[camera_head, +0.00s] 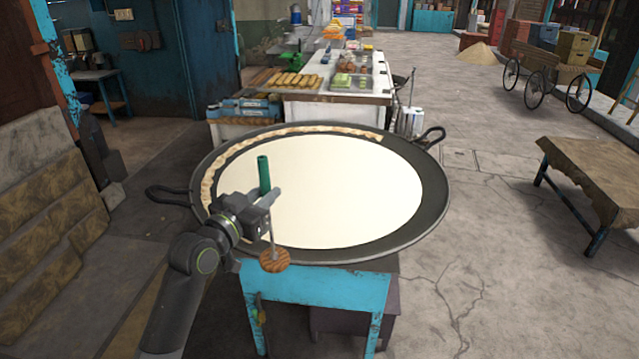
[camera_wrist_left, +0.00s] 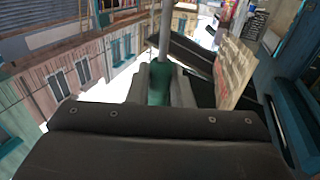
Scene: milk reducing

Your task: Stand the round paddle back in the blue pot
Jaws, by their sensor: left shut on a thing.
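My left gripper (camera_head: 268,197) is shut on the round paddle's green handle (camera_head: 264,174). The paddle is upright: the handle points up, and a thin metal shaft runs down to the round wooden disc (camera_head: 275,260). The disc appears in front of the near rim of the wide pan. In the left wrist view the green handle (camera_wrist_left: 160,82) sits between the two fingers, with the shaft (camera_wrist_left: 166,35) beyond. A small blue container (camera_head: 296,14) stands on the far counter; I cannot tell whether it is the blue pot. My right gripper is not in view.
The wide dark pan (camera_head: 436,190) holds white milk (camera_head: 340,190) and rests on a blue stand (camera_head: 318,288). A counter (camera_head: 330,95) with food trays stands behind it. A wooden bench (camera_head: 595,180) is at right. The floor between pan and bench is clear.

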